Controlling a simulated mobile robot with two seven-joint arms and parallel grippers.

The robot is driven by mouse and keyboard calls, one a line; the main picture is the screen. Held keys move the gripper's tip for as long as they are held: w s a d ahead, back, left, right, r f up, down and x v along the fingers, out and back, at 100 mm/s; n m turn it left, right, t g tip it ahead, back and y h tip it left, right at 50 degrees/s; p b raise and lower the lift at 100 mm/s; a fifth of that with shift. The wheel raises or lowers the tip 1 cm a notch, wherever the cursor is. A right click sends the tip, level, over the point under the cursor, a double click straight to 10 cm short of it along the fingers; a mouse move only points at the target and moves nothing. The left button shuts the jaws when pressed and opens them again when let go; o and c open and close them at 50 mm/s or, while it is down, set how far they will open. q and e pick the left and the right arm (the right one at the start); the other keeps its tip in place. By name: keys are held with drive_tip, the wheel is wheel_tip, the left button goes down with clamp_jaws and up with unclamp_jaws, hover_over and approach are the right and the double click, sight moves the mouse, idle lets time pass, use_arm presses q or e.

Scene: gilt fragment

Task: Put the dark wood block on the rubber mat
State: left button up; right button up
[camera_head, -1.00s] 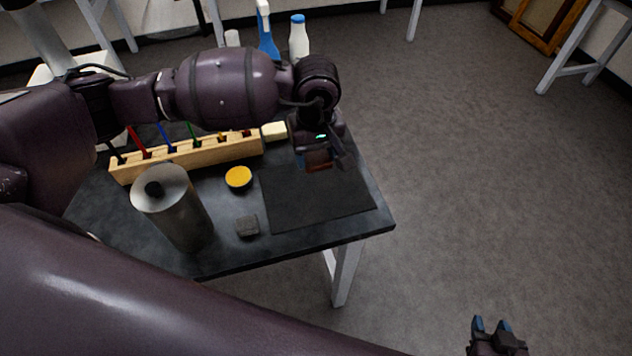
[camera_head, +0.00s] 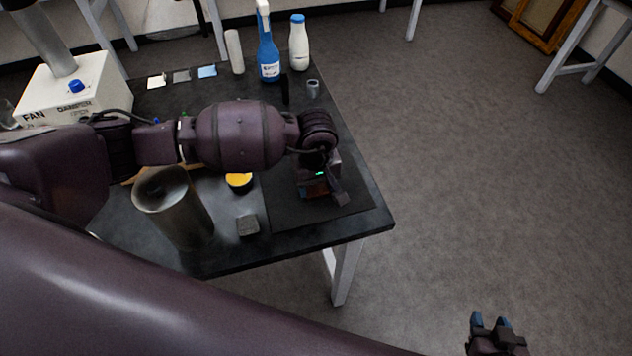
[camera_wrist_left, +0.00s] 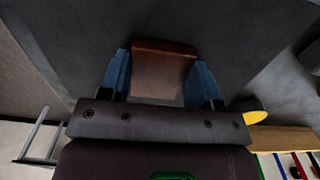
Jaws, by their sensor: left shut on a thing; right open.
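The dark wood block (camera_wrist_left: 163,68) is reddish brown and sits between the blue fingertips of my left gripper in the left wrist view. In the head view my left gripper (camera_head: 318,194) is low over the black rubber mat (camera_head: 285,217), within its outline, shut on the block. The block is mostly hidden there by the gripper. I cannot tell whether its underside touches the mat. My right gripper (camera_head: 490,322) is open and empty at the bottom right, away from the table.
A small dark grey block (camera_head: 247,225) lies left of the mat, near a yellow-topped round tin (camera_head: 239,181) and a tall grey cylinder (camera_head: 182,218). A blue bottle (camera_head: 268,55) and a white bottle (camera_head: 299,43) stand at the back. My arm partly hides the wooden rack.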

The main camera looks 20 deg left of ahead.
sight(316, 186)
use_arm(q)
drive_tip(key=shift+f, duration=0.15)
use_arm(e)
drive_tip(key=shift+s+f, duration=0.1)
drive_tip(key=shift+f, duration=0.2)
use_arm(q)
drive_tip(key=o, duration=0.9)
drive_tip(key=shift+c, duration=0.2)
drive_tip(key=shift+o, duration=0.3)
drive_tip(key=shift+r, duration=0.3)
wheel_tip(316, 186, up, 12)
drive_tip(key=shift+b, duration=0.45)
use_arm(e)
drive_tip(key=shift+w+r, duration=0.15)
drive_tip(key=shift+w, duration=0.35)
use_arm(q)
drive_tip(key=shift+f, duration=0.15)
